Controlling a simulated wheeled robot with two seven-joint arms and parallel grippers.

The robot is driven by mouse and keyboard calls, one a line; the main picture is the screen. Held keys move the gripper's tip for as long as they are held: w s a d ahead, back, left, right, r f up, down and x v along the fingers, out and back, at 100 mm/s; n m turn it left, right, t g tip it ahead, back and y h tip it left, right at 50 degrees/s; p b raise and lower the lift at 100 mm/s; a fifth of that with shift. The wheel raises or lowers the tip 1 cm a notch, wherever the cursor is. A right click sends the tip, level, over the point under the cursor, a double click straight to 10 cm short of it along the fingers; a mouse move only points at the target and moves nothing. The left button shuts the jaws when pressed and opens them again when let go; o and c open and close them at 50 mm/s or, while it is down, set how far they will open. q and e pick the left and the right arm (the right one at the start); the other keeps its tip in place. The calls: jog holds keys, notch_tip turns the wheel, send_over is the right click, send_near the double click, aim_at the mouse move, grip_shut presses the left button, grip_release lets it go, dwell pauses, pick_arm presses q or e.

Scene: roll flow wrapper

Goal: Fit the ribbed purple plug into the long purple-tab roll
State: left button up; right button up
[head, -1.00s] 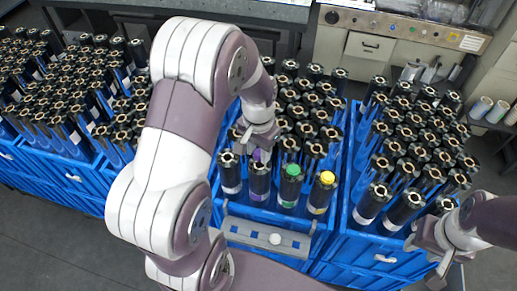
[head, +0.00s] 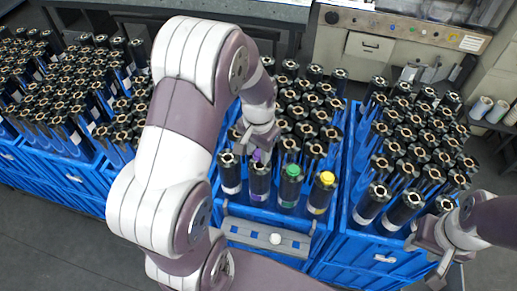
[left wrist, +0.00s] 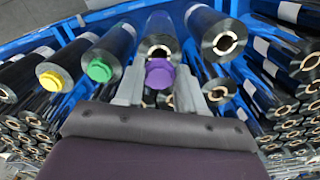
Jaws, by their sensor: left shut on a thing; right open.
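The ribbed purple plug (left wrist: 160,73) is between the two fingers of my left gripper (left wrist: 159,88) in the left wrist view. In the head view this gripper (head: 258,148) is over the front row of the middle crate, shut on the plug (head: 257,156). The long purple-tab roll (head: 259,182) stands upright right below it. In the left wrist view the plug overlaps the end of this roll (left wrist: 161,30), and part of its core rim shows past the plug. I cannot tell whether the plug touches the core. My right gripper (head: 437,245) is open and empty at the right.
Rolls with a green plug (head: 292,171) and a yellow plug (head: 327,178) stand to the right in the same blue crate (head: 318,232). A grey holder with a white knob (head: 275,239) is at its front. More crates of rolls flank it closely.

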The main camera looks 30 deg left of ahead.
aim_at(259, 154)
pick_arm(q)
jog(key=shift+f+b, duration=0.8)
jog(key=shift+f, duration=0.4)
jog(key=o, duration=0.7)
notch_tip(259, 154, up, 9)
jog(key=p, duration=0.7)
jog(key=shift+f, duration=0.2)
notch_tip(259, 154, up, 2)
jog(key=shift+r+p, duration=0.25)
jog(key=shift+p, duration=0.15)
